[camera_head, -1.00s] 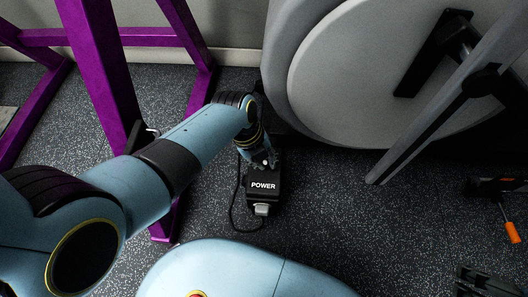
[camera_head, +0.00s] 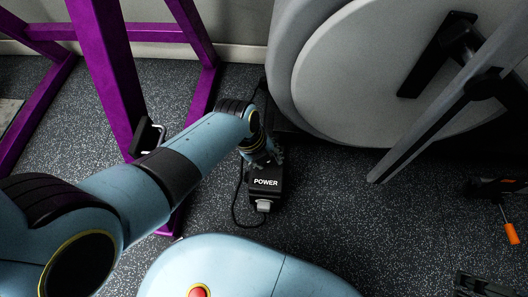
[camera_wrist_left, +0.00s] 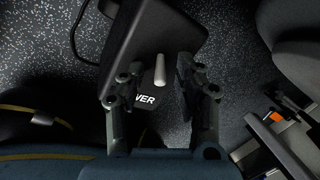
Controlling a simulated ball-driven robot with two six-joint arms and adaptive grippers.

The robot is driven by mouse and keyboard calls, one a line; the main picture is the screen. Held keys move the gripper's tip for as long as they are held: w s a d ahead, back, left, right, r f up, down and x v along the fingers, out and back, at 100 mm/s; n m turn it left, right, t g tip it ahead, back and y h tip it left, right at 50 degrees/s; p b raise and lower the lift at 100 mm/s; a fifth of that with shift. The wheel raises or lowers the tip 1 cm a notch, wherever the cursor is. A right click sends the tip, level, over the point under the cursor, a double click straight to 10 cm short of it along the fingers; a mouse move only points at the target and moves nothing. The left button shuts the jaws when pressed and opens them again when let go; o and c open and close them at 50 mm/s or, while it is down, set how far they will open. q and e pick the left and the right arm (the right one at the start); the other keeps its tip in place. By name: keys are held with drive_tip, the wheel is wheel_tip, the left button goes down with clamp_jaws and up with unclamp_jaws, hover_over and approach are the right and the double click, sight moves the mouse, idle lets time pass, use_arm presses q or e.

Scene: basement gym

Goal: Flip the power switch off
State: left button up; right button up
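The black power box (camera_head: 265,189) with the white word POWER stands on the floor in the head view, a grey plug at its near end. In the left wrist view the box (camera_wrist_left: 185,32) fills the upper middle. Its pale switch lever (camera_wrist_left: 160,69) stands out from the face above the lettering. My left gripper (camera_head: 262,158) is at the far end of the box, partly hidden by its own wrist. In the left wrist view its fingers (camera_wrist_left: 157,82) are apart, one on each side of the lever, with a gap showing. My right gripper is not clearly in view.
A purple steel frame (camera_head: 103,75) stands left of the box. A large grey disc-shaped machine (camera_head: 380,75) stands behind and right, with a slanted grey bar (camera_head: 435,125). A tool with an orange handle (camera_head: 512,233) lies at right. A black cord runs beside the box.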

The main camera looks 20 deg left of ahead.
use_arm(q)
drive_tip(key=v, duration=1.1)
drive_tip(key=shift+r, duration=0.4)
drive_tip(key=shift+s+a, duration=0.1)
